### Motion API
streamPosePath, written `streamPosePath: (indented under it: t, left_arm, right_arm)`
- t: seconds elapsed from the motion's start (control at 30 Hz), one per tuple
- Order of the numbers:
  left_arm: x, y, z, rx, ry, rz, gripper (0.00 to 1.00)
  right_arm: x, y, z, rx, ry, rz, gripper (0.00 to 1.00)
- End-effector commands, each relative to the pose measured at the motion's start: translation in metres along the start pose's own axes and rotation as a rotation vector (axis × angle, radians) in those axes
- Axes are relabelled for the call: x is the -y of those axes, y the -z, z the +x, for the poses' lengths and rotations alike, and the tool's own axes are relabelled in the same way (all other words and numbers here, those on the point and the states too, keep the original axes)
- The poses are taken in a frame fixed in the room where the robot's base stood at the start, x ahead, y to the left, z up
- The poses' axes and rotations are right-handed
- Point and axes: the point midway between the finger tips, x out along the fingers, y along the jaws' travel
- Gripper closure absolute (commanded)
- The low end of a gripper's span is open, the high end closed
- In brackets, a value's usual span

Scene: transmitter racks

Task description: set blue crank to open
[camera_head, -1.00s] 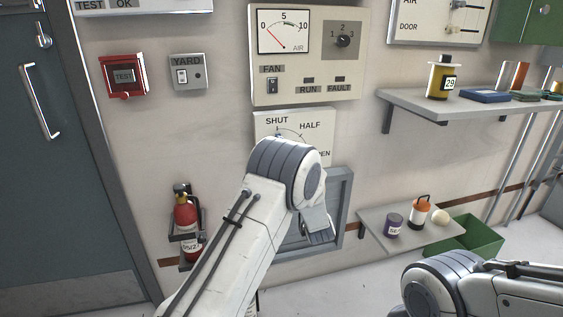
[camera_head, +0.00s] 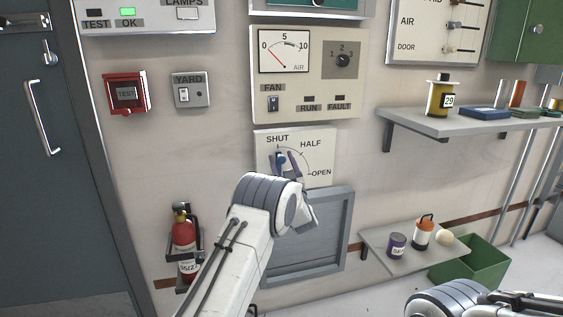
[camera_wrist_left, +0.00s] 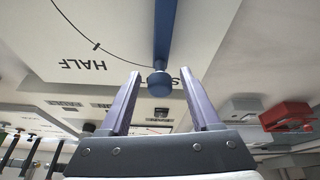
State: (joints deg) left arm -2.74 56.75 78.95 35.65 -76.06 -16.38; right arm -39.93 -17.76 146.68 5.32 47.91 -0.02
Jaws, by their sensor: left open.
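The white dial panel (camera_head: 318,161) on the wall is marked SHUT, HALF and OPEN along an arc. The blue crank (camera_head: 280,160) on it points up toward SHUT, its lower part hidden by my left arm. My left gripper (camera_head: 287,162) is at the crank. In the left wrist view the open fingers of my left gripper (camera_wrist_left: 163,88) stand on either side of the round knob of the blue crank (camera_wrist_left: 160,84), with gaps showing. The knob covers part of the SHUT label; HALF (camera_wrist_left: 82,65) is to its left. My right gripper is out of view.
A gauge panel (camera_head: 304,98) with a fan switch is just above the dial. A grey framed panel (camera_head: 325,245) is below it. A fire extinguisher (camera_head: 184,240) hangs at the left. Shelves (camera_head: 410,123) with jars stand out from the wall at the right.

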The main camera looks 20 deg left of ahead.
Motion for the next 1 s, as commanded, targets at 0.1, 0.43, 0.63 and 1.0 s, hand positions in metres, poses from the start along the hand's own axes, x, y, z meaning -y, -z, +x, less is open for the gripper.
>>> streamPosePath:
  t: [0.1,0.43,0.63,1.0]
  left_arm:
    - [0.0000,-0.0002,0.0004,0.000,0.000,0.000,0.36]
    - [0.0000,-0.0002,0.0001,0.000,0.000,0.000,1.00]
    - [-0.0001,-0.0002,-0.0001,0.000,-0.001,0.000,1.00]
    - [-0.0002,-0.0004,-0.0003,0.001,-0.001,0.000,1.00]
  right_arm:
    - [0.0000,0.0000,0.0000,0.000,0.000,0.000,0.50]
    - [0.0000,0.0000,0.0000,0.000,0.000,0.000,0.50]
    - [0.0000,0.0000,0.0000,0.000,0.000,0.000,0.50]
    - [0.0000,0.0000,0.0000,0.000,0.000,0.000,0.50]
